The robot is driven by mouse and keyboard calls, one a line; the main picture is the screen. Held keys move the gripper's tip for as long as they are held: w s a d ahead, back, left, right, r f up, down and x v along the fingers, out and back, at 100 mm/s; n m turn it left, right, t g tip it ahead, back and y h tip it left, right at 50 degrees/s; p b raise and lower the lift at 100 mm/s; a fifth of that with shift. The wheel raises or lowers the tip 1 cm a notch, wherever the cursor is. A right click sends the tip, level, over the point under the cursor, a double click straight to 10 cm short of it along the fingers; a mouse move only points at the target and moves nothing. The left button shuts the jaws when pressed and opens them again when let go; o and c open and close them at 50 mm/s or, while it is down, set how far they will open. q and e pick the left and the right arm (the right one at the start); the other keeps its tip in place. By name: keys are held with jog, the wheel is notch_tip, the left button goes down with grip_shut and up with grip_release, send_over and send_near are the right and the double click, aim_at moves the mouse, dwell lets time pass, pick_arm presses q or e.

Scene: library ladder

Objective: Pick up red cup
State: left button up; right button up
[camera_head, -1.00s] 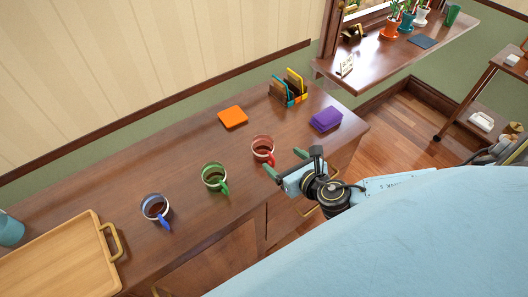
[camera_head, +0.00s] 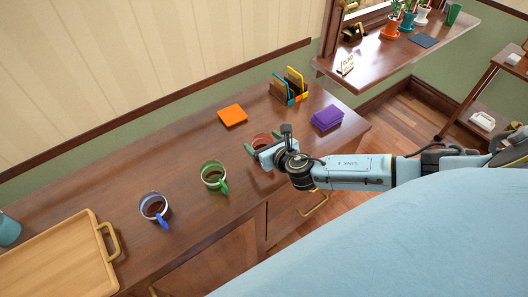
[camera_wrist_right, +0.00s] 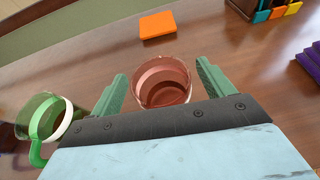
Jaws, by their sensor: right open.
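The red cup (camera_head: 261,139) stands upright on the wooden counter, mostly hidden behind my right gripper (camera_head: 263,143) in the head view. In the right wrist view the red cup (camera_wrist_right: 162,84) is between the two green fingers of my right gripper (camera_wrist_right: 163,85), which are open with a gap on each side of it. Dark liquid seems to show inside. The cup's handle is not visible. My left gripper is not in view.
A green cup (camera_head: 214,176) and a blue-handled cup (camera_head: 153,207) stand to the left. A wooden tray (camera_head: 62,258) lies at far left. An orange square (camera_head: 232,115), a purple stack (camera_head: 327,117) and a holder with coloured items (camera_head: 288,90) are behind and to the right.

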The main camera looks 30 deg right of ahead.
jog(key=shift+c, duration=0.2)
jog(key=c, duration=1.1)
